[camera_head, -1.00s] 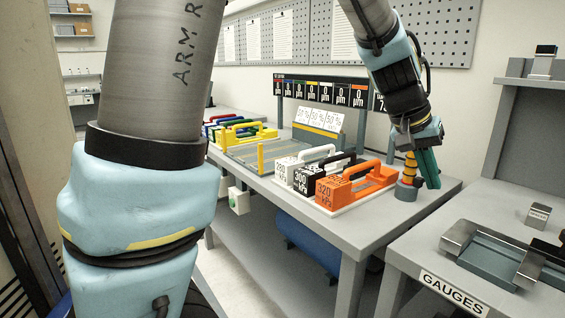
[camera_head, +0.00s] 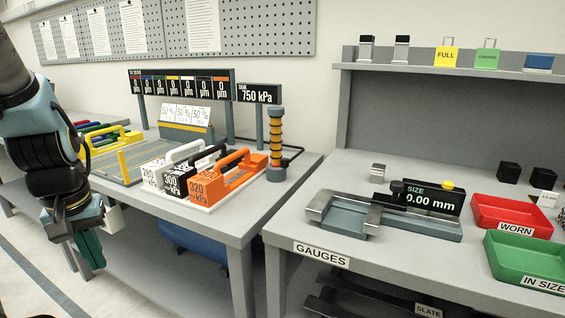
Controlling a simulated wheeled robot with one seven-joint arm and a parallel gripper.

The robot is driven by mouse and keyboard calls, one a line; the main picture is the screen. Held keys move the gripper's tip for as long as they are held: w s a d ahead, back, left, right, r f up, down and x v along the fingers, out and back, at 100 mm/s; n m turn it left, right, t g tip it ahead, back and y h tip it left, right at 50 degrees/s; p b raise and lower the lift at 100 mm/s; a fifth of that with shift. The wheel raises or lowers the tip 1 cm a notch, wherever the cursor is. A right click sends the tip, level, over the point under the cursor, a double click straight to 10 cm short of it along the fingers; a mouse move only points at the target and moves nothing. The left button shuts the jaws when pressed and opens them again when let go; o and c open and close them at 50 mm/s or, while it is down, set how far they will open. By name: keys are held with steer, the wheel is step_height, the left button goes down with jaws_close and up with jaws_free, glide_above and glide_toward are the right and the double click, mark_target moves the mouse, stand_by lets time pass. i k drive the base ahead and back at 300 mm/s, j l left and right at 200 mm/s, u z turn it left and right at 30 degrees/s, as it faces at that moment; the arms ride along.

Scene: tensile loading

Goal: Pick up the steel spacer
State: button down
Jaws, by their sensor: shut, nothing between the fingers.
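A small steel-coloured block (camera_head: 378,171) with a pale top stands on the gauges bench, behind the sizing gauge; it may be the steel spacer, but its label is too small to read. Two more blocks with steel-coloured parts, a left one (camera_head: 366,50) and a right one (camera_head: 401,50), stand on the shelf above. My gripper (camera_head: 90,256) hangs at the far left, in front of the left bench, with its teal fingers pointing down. It is shut and empty, far from all of these blocks.
The sizing gauge (camera_head: 346,216) reads 0.00 mm. A red WORN tray (camera_head: 512,218) and a green IN SIZE tray (camera_head: 528,262) lie to its right. Dark blocks (camera_head: 508,172) stand behind. Orange, black and white handled weights (camera_head: 222,180) and a striped post (camera_head: 276,140) stand on the left bench.

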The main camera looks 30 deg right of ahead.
mark_target(378, 171)
steer(key=k+l+z, duration=0.1)
steer(key=l, duration=0.6)
steer(key=k+l+z, duration=0.15)
steer(key=l, duration=0.55)
steer(key=l+z, duration=0.1)
steer(key=l, duration=0.6)
steer(key=k, duration=0.05)
